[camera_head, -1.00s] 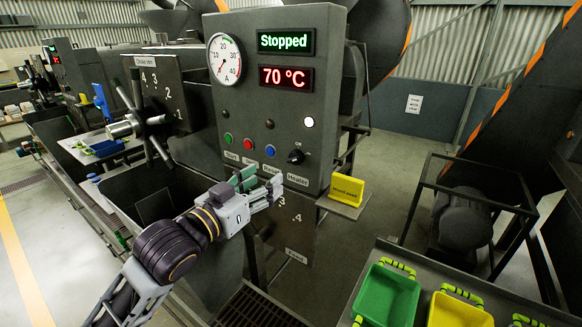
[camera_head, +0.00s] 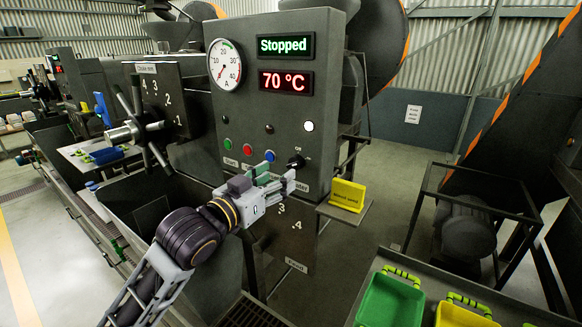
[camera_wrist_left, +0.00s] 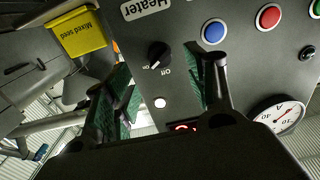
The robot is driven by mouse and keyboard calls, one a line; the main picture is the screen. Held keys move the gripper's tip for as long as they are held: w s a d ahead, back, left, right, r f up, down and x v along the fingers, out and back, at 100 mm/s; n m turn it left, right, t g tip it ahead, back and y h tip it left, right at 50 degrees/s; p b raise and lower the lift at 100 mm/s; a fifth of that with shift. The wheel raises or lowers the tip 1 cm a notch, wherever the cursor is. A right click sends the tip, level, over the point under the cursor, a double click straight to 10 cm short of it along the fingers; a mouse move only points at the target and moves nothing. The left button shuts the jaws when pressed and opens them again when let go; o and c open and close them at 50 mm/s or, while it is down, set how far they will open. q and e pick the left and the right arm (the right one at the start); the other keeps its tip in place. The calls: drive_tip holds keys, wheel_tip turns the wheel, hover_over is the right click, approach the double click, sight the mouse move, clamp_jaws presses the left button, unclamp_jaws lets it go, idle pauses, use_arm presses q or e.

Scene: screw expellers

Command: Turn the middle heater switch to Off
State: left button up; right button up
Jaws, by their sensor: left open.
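The heater switch (camera_head: 296,161) is a black rotary knob on the lower right of the dark grey control panel (camera_head: 262,107). A white lamp above it glows. In the left wrist view the knob (camera_wrist_left: 158,54) shows a white pointer mark aimed at the lower left, with small position labels beside it. My left gripper (camera_head: 286,179) is open just below and in front of the knob, covering part of the button labels. In the left wrist view its green-padded fingers (camera_wrist_left: 160,80) stand on either side of the knob, apart from it. My right gripper is out of view.
Green, red and blue buttons (camera_head: 270,155) lie left of the knob. A yellow "Mixed seed" sign (camera_head: 347,194) stands on a small shelf to the right. A spoked choke wheel (camera_head: 142,128) juts out at left. Green and yellow trays (camera_head: 391,301) sit at lower right.

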sight(292, 167)
use_arm(q)
drive_tip(key=x, duration=0.2)
drive_tip(key=shift+w+d, duration=0.25)
drive_tip(key=shift+w, duration=0.05)
drive_tip(key=shift+w+d, duration=0.2)
drive_tip(key=shift+w, duration=0.15)
drive_tip(key=shift+p+x, duration=0.35)
drive_tip(key=shift+x, duration=0.45)
drive_tip(key=shift+w+d, duration=0.3)
drive_tip(key=shift+w, duration=0.15)
drive_tip(key=shift+w+d, duration=0.15)
drive_tip(key=shift+w, duration=0.1)
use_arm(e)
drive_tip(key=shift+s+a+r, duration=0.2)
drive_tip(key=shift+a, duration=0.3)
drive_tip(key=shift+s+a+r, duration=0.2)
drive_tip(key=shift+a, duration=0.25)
use_arm(q)
drive_tip(key=shift+c, duration=0.3)
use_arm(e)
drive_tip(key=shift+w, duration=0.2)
use_arm(q)
drive_tip(key=c, duration=1)
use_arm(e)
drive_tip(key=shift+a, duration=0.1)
